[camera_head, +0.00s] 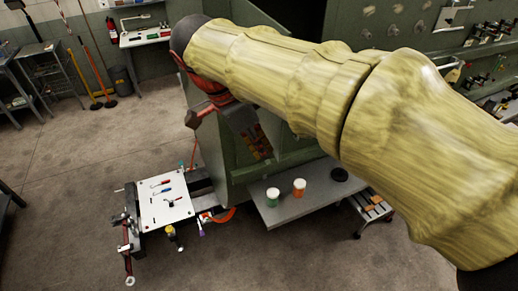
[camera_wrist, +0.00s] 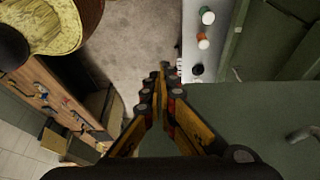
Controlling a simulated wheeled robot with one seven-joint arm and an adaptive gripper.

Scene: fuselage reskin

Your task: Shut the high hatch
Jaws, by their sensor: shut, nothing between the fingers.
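My gripper (camera_wrist: 163,72) points away from the wrist camera with its yellow-and-black fingers together and nothing between them. A flat green panel (camera_wrist: 235,118), which looks like the high hatch, fills the lower right of the wrist view. It bears a grey handle (camera_wrist: 305,132) at the right edge. My fingers are beside the panel's left end; I cannot tell whether they touch it. In the head view a green panel (camera_head: 205,145) stands out from the green fuselage structure, below my wrist. My arm hides much of it, and the fingertips are unclear there.
A grey shelf (camera_head: 310,203) carries a green-and-white cup (camera_head: 272,195), an orange-and-white cup (camera_head: 299,187) and a black round item (camera_head: 340,174). A tool cart (camera_head: 165,199) stands at the lower left. A wooden drawer cabinet (camera_wrist: 40,90) shows in the wrist view. Floor at left is open.

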